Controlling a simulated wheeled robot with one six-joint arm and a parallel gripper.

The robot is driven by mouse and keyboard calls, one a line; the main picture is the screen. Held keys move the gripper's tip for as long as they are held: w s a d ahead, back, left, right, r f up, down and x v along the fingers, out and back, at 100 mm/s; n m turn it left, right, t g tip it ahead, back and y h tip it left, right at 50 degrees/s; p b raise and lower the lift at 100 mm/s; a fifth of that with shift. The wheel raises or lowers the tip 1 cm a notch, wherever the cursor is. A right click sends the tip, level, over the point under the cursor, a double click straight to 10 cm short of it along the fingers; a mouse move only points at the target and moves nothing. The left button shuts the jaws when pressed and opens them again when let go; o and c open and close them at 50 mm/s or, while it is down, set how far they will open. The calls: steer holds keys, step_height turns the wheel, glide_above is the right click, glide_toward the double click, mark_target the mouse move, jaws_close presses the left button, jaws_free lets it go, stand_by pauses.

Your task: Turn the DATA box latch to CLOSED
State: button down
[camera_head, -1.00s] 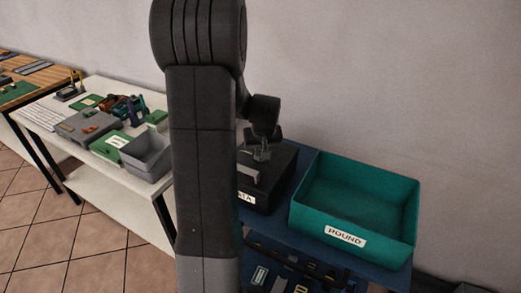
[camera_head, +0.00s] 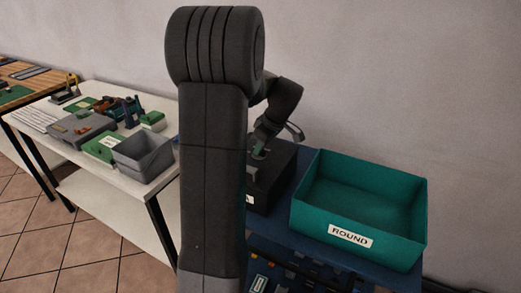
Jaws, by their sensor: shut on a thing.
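The DATA box (camera_head: 281,180) is a dark box on the blue table, partly behind my arm. Only the end of its white label (camera_head: 249,199) shows. My gripper (camera_head: 259,152) is low over the top of the box, tilted, with its fingers mostly hidden by my wrist and arm. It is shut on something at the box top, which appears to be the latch. The latch itself cannot be made out clearly, and its angle cannot be told.
A teal open bin (camera_head: 358,207) labelled ROUND stands right of the box and looks empty. Small parts lie in front on the blue table (camera_head: 372,266). A white table (camera_head: 24,115) at left holds a grey bin (camera_head: 146,158) and other items.

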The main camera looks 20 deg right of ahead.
steer(key=shift+n, duration=0.7)
steer(key=c, duration=1.5)
jaws_free()
steer(key=shift+g, duration=0.3)
steer(key=v, duration=1.3)
steer(key=shift+s+d+r, duration=0.15)
steer(key=shift+d+r, duration=0.15)
steer(key=shift+r, duration=0.05)
steer(key=x, duration=1.4)
steer(key=shift+a, duration=0.2)
steer(key=shift+r, duration=0.1)
